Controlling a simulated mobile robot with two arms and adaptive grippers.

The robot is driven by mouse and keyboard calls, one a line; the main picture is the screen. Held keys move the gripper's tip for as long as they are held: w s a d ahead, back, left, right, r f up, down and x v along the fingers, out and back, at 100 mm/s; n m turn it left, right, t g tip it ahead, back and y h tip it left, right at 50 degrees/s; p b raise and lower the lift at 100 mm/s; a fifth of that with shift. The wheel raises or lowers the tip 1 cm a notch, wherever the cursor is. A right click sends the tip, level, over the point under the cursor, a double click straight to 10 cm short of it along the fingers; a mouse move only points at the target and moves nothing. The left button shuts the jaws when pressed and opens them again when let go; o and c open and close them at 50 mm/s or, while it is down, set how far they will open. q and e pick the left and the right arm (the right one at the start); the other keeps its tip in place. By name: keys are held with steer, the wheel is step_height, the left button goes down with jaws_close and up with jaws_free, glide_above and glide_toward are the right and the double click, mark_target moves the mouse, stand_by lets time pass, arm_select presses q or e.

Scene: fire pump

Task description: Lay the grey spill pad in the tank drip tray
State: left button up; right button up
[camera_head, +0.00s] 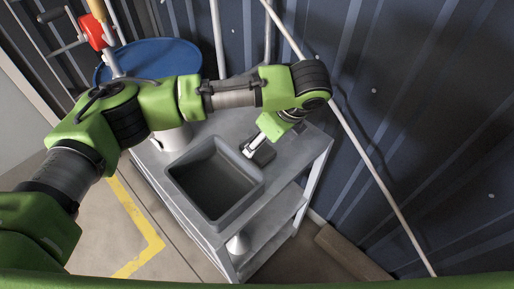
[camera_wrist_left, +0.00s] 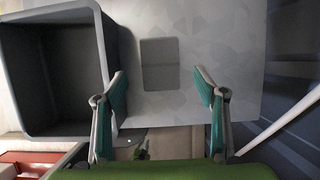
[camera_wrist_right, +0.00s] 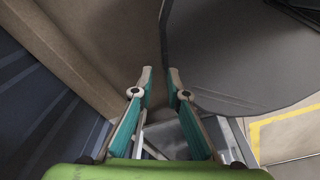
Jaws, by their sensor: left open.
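A flat grey square, which looks like the spill pad (camera_wrist_left: 160,64), lies on the cart top beside an empty-looking deep grey bin. In the head view it shows as a dark patch (camera_head: 265,155) beside my left gripper (camera_head: 250,150), which partly covers it. In the left wrist view my left gripper (camera_wrist_left: 158,85) is open, with the pad beyond and between its fingertips. My right gripper (camera_wrist_right: 160,72) shows only in its wrist view. Its fingertips are close together with a narrow gap; I cannot tell whether anything is held. I cannot identify the tank drip tray.
The deep grey bin (camera_head: 177,177) stands on the metal cart (camera_head: 316,143). A blue drum (camera_head: 150,58) is behind, with a red hand pump (camera_head: 92,32). A corrugated dark wall (camera_head: 440,130) and a slanting pole (camera_head: 375,170) are at right. Yellow-lined floor lies at left.

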mark_target(259, 149)
arm_select(q)
steer(key=p+x, duration=0.1)
steer(key=x, duration=0.3)
steer(key=shift+f, duration=0.2)
steer(key=shift+w+a+f, duration=0.1)
steer(key=shift+w+f, duration=0.05)
steer(key=shift+f, duration=0.15)
steer(key=shift+p, duration=0.3)
arm_select(e)
steer(key=shift+w+a+r, duration=0.15)
steer(key=shift+r, duration=0.75)
arm_select(q)
steer(key=shift+f, duration=0.2)
arm_select(e)
steer(key=shift+r, duration=0.25)
arm_select(q)
steer(key=c, duration=1)
steer(key=shift+c, duration=0.5)
arm_select(e)
steer(key=shift+a, duration=0.3)
